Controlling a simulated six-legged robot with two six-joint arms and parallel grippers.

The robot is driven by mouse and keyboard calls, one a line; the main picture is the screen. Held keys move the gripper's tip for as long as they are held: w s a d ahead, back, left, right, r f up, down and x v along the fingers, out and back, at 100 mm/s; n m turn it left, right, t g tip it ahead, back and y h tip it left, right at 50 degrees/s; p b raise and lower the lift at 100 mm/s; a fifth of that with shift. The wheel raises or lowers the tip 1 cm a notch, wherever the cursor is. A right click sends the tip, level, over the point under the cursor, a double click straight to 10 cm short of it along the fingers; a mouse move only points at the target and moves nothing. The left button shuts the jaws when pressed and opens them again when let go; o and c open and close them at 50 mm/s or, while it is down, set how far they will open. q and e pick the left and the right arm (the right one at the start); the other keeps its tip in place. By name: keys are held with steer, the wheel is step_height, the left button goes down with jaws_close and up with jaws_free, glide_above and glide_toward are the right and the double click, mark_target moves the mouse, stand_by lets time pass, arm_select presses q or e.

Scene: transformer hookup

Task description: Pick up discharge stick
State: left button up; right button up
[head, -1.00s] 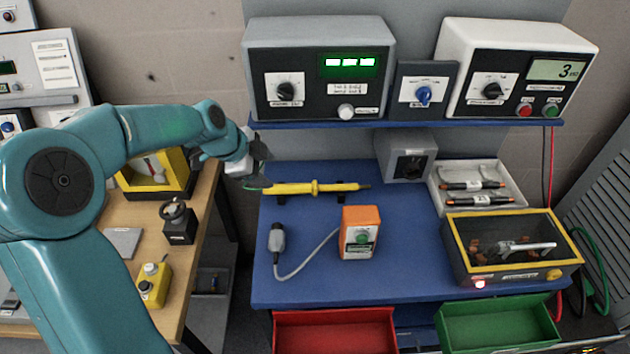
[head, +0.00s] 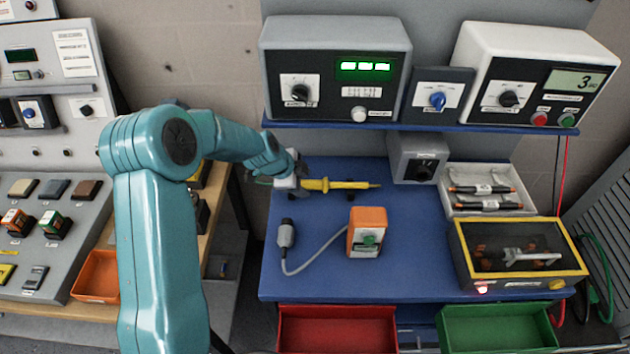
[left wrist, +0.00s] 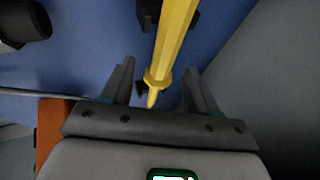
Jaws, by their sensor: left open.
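The yellow discharge stick (head: 342,185) lies across black rests on the blue bench, its thin end to the right in the head view. My left gripper (head: 301,183) is at the stick's left end and hides that end there. In the left wrist view the gripper (left wrist: 158,68) is open, with a dark finger on each side of the yellow stick (left wrist: 174,38). A collar and a narrow yellow end show between the fingers. I see no finger pressed on the stick; how deep it sits between them I cannot tell. My right gripper is not in view.
An orange box (head: 367,234) with a cabled grey plug (head: 287,236) lies in front of the stick. A shelf with grey meters (head: 335,68) overhangs behind. A white tray (head: 470,210) and yellow-framed case (head: 520,284) stand to the right. Red (head: 337,343) and green (head: 497,340) bins are in front.

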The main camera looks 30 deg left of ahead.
mark_target(309, 183)
arm_select(q)
steer(key=x, duration=0.3)
steer(key=shift+w+a+f+p, duration=0.1)
steer(key=shift+w+f+p, duration=0.05)
steer(key=shift+w+p, duration=0.25)
steer(key=shift+s, duration=0.2)
steer(key=shift+w, duration=0.2)
steer(key=c, duration=0.6)
steer(key=shift+f, duration=0.1)
steer(key=c, duration=0.5)
